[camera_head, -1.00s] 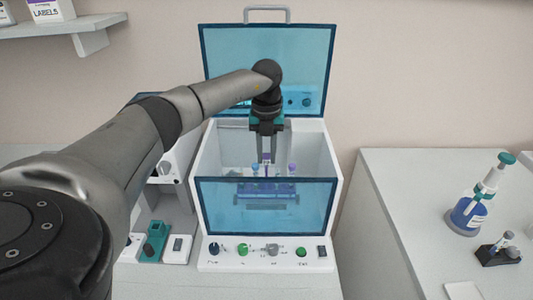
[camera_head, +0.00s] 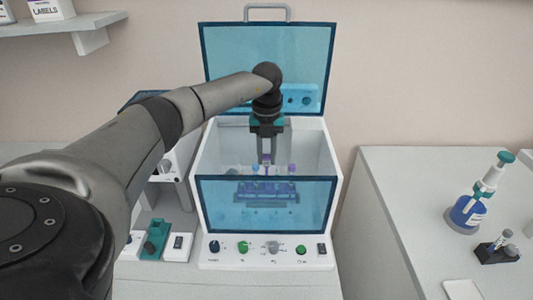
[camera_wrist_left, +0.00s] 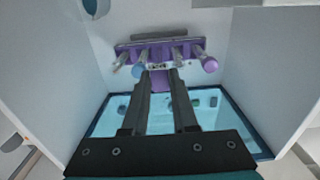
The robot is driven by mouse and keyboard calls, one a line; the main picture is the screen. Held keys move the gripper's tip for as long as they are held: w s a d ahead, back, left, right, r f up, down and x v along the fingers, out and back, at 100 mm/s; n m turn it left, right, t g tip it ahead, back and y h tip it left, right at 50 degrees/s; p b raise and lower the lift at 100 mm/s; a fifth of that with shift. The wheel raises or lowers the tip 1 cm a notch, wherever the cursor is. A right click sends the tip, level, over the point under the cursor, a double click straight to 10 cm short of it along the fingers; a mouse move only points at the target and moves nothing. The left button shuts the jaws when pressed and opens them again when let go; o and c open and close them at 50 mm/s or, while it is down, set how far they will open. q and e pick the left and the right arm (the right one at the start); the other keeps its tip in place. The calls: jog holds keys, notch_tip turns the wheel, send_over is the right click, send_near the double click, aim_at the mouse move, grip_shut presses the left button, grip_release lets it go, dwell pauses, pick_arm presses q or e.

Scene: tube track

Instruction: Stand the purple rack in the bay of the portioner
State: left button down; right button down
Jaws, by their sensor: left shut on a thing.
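The portioner (camera_head: 210,222) is a white machine with a clear blue front panel and a raised blue lid. My left gripper (camera_head: 267,158) reaches down into its open bay from above. It is shut on the handle of the purple rack (camera_head: 262,188), which shows through the front panel. In the left wrist view the rack (camera_wrist_left: 125,48) carries several tubes with blue and purple caps. The left gripper's fingers (camera_wrist_left: 160,77) close around its purple handle. The rack is inside the bay walls; I cannot tell whether its base touches the floor. My right gripper is not in view.
The raised lid (camera_head: 230,50) stands behind my arm. Knobs line the portioner's front. A teal and white device (camera_head: 156,240) sits close on its left. The right-hand table holds a blue bottle (camera_head: 468,212) and a dark tube holder (camera_head: 497,252).

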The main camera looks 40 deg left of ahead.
pick_arm(q)
jog(key=shift+f, duration=0.8)
dwell(0.8)
jog(key=c, duration=0.6)
grip_release()
jog(key=shift+r, duration=0.1)
notch_tip(320, 180, up, 15)
dwell(0.4)
dwell(0.8)
